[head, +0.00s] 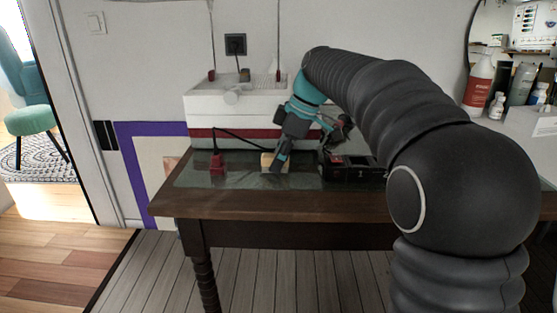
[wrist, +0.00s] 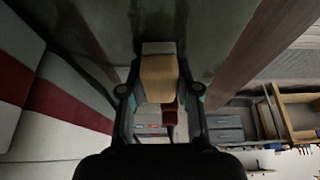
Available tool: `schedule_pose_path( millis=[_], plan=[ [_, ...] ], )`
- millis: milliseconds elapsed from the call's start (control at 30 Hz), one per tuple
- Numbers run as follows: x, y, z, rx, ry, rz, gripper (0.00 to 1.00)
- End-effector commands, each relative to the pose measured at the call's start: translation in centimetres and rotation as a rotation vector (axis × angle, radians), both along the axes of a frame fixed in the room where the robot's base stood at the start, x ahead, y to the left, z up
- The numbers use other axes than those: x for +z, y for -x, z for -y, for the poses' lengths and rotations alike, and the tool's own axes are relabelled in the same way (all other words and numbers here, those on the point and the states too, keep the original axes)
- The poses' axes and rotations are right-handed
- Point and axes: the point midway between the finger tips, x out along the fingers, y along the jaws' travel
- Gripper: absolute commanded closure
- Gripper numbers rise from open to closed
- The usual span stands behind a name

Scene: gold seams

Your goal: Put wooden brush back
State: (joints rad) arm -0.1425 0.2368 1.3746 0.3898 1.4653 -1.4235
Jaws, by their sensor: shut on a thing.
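The wooden brush (wrist: 159,78) is a pale tan block between the two fingers of my gripper (wrist: 160,92) in the wrist view. In the head view my gripper (head: 281,160) points down at the tabletop, and the brush (head: 267,162) shows as a small light block beside its fingers. My gripper is shut on the brush. The brush is at or just above the tabletop; I cannot tell whether it touches it. Any bristles are hidden.
The dark wooden table (head: 270,204) carries a white machine with a red band (head: 205,117) behind my gripper. A small red object (head: 217,162) stands left of the brush, and a black box (head: 348,172) stands to the right. The front tabletop strip is clear.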

Motion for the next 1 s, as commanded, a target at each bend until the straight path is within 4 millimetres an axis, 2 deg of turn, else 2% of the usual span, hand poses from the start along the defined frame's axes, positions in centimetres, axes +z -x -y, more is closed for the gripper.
schedule_pose_path(
  millis=[300, 333, 400, 433, 767, 867, 1000],
  plan=[
    [-0.3, 0.0, 0.0, 0.000, 0.000, 0.000, 1.00],
    [-0.2, 0.0, 0.0, 0.000, 0.000, 0.001, 0.63],
    [-0.2, 0.0, 0.0, 0.000, 0.000, 0.000, 0.46],
    [-0.2, 0.0, 0.0, 0.000, 0.000, 0.000, 0.43],
    [0.1, 0.0, 0.0, 0.000, 0.000, 0.001, 0.43],
    [0.8, -0.1, 0.3, -0.001, 0.000, 0.002, 0.43],
    [2.9, 0.0, 1.1, -0.002, 0.000, 0.003, 0.43]
  ],
)
